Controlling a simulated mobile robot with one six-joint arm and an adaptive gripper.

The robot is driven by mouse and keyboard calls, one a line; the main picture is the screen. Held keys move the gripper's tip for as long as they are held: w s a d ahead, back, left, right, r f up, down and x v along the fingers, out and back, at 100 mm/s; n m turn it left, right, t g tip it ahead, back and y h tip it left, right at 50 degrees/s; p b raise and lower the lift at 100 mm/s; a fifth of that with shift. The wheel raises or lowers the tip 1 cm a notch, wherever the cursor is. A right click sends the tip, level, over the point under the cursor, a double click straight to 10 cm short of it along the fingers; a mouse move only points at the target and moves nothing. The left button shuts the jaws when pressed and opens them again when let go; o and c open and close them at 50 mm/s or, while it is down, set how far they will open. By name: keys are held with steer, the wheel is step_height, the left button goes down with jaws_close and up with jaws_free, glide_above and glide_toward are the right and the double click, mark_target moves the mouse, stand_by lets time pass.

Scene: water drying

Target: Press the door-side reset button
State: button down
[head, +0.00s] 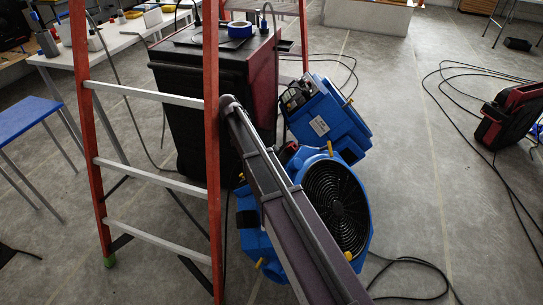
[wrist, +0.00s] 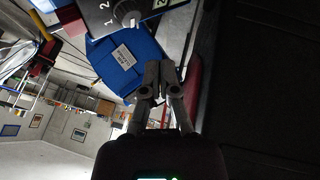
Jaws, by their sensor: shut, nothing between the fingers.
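A blue machine (head: 325,118) with a white label and a dark control panel (head: 297,95) stands behind a blue round fan (head: 337,205). In the wrist view the blue machine (wrist: 128,62) shows beyond my fingertips, with a dark panel (wrist: 112,14) carrying a knob (wrist: 128,16) and white numbers. My gripper (wrist: 161,72) is shut and empty; its fingertips overlap the blue body's edge in the picture, and contact cannot be told. In the head view my arm crosses the middle and the gripper cannot be made out. I cannot pick out a reset button in either view.
An orange ladder (head: 213,150) stands left of my arm, before a tall black bin (head: 185,110) with blue tape (head: 240,29) on top. The bin's dark side fills the wrist view's right. Black cables (head: 470,120) lie on the floor; the floor right of the fans is mostly free.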

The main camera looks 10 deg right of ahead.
steer(key=shift+s+d+f+b, duration=0.7)
steer(key=shift+d+f+b, duration=0.15)
steer(key=shift+f+b, duration=0.15)
steer(key=shift+s+d+f+b, duration=0.75)
steer(key=shift+d+f+b, duration=0.05)
steer(key=shift+f+b, duration=0.15)
steer(key=shift+s+d+f+b, duration=0.7)
steer(key=shift+d+f+b, duration=0.15)
steer(key=shift+f+b, duration=0.15)
steer(key=shift+s+d+f+b, duration=0.4)
steer(key=shift+d+f+b, duration=0.15)
steer(key=shift+f, duration=0.05)
stand_by(1.2)
steer(key=shift+a+r, duration=0.1)
steer(key=shift+r, duration=0.05)
steer(key=shift+w+a+r+p, duration=0.45)
steer(key=shift+r+p, duration=0.05)
steer(key=shift+p, duration=0.1)
stand_by(0.5)
steer(key=shift+w+a+r+p, duration=0.6)
steer(key=shift+a+r+p, duration=0.15)
steer(key=shift+r+p, duration=0.1)
steer(key=shift+w+a+r+p, duration=0.6)
steer(key=shift+a+r+p, duration=0.1)
steer(key=shift+r+p, duration=0.15)
steer(key=shift+s+f, duration=0.1)
